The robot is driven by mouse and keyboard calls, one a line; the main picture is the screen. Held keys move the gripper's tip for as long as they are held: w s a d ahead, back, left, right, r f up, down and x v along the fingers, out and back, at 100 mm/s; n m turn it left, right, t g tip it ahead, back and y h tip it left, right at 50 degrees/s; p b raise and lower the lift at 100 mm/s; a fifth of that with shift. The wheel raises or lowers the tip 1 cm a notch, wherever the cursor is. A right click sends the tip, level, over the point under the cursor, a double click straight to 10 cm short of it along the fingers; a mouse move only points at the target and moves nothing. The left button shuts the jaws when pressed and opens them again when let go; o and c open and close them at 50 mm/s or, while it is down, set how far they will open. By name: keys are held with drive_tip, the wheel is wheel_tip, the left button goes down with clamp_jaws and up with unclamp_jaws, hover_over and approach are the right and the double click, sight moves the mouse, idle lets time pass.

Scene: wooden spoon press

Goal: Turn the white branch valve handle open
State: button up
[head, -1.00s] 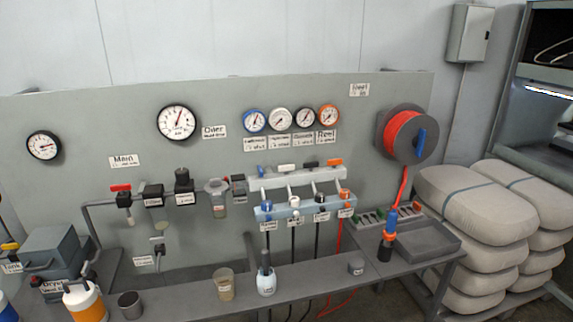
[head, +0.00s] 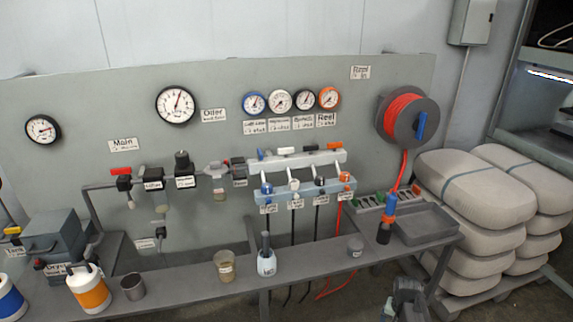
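The white branch valve handle (head: 286,150) is a short white bar on top of the pale manifold (head: 325,158) at the panel's middle. It looks roughly level, lying along the manifold. It sits between the blue handle (head: 262,154) and the black handle (head: 311,148), with the orange handle (head: 335,146) at the right end. Below it, the white-knobbed outlet (head: 294,184) is on the lower rail. My gripper (head: 405,298) shows as a dark grey shape at the bottom edge, right of centre, far below and right of the handle. Its fingers cannot be made out.
A hose reel (head: 409,119) is at right. Stacked sacks (head: 470,200) stand beyond it. The air before the manifold is clear.

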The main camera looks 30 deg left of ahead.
sight(287, 149)
drive_tip(key=w+a+r+t+y, duration=0.1)
drive_tip(key=w+a+r, duration=0.5)
drive_tip(key=r, duration=0.4)
drive_tip(key=w+a+r+n+t, duration=0.15)
drive_tip(key=w+a+r, duration=0.25)
drive_tip(key=a+r, duration=0.55)
drive_tip(key=w+a+r+m+t+y, duration=0.1)
drive_tip(key=w+a+r+t, duration=0.1)
drive_tip(key=w+a+r, duration=0.65)
drive_tip(key=a+r+n, duration=0.1)
drive_tip(key=a+r, duration=0.3)
drive_tip(key=r, duration=0.2)
drive_tip(key=s+a+r+n+y, duration=0.1)
drive_tip(key=a+r+n, duration=0.1)
drive_tip(key=a+r, duration=0.3)
drive_tip(key=s+a+r+n+g, duration=0.1)
drive_tip(key=a+r, duration=0.3)
drive_tip(key=r, duration=0.3)
drive_tip(key=shift+s+a, duration=0.15)
drive_tip(key=shift+a, duration=0.05)
drive_tip(key=s+a+r+n+g+y, duration=0.1)
drive_tip(key=s+a+r+n, duration=0.3)
drive_tip(key=a+r, duration=0.75)
drive_tip(key=shift+n, duration=0.25)
drive_tip(key=x, duration=0.9)
drive_tip(key=w+x, duration=0.1)
drive_tip(key=x, duration=0.3)
drive_tip(key=shift+d+f, duration=0.15)
drive_tip(key=shift+f, duration=0.05)
drive_tip(key=c, duration=1.1)
